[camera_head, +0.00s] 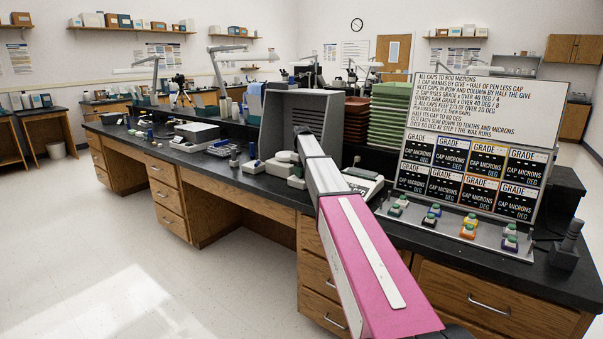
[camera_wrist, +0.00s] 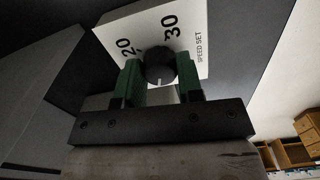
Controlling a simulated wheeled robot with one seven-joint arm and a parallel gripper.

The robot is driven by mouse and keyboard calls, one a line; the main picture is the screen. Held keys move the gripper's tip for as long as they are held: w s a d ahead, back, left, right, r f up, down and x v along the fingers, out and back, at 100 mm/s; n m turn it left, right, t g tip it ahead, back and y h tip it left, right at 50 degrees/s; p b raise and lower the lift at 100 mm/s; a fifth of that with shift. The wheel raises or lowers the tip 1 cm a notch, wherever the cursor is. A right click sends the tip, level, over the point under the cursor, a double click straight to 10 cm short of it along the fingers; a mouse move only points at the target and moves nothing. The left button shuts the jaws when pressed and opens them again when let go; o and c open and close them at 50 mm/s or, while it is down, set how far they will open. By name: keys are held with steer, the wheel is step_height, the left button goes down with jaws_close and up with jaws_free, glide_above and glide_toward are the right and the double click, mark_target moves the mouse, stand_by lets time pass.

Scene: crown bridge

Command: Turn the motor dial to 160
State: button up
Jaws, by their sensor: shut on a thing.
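The motor dial (camera_wrist: 159,62) is a round black knob with a short white mark, which points toward the bottom of the wrist view. It sits on a white panel (camera_wrist: 190,28) printed "SPEED SET", with the digits "20" and "30" showing; other markings are hidden or cut off. My gripper (camera_wrist: 158,72) has a green finger on each side of the dial and is shut on it. In the head view my pink and grey arm reaches toward the grey hood (camera_head: 278,122) on the bench and hides the gripper and dial.
A sign board (camera_head: 470,135) with grade cards stands right, behind a tray of coloured-base blocks (camera_head: 470,228). Green stacked trays (camera_head: 390,115) stand behind my arm. A white scale (camera_head: 362,182) is close to the arm's right. The floor at left is clear.

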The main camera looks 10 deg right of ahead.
steer(key=m, duration=0.5)
steer(key=shift+m, duration=0.3)
steer(key=m, duration=0.5)
steer(key=shift+m, duration=0.4)
steer(key=o, duration=0.9)
steer(key=shift+o, duration=0.2)
step_height(320, 180, up, 11)
steer(key=shift+f, duration=0.1)
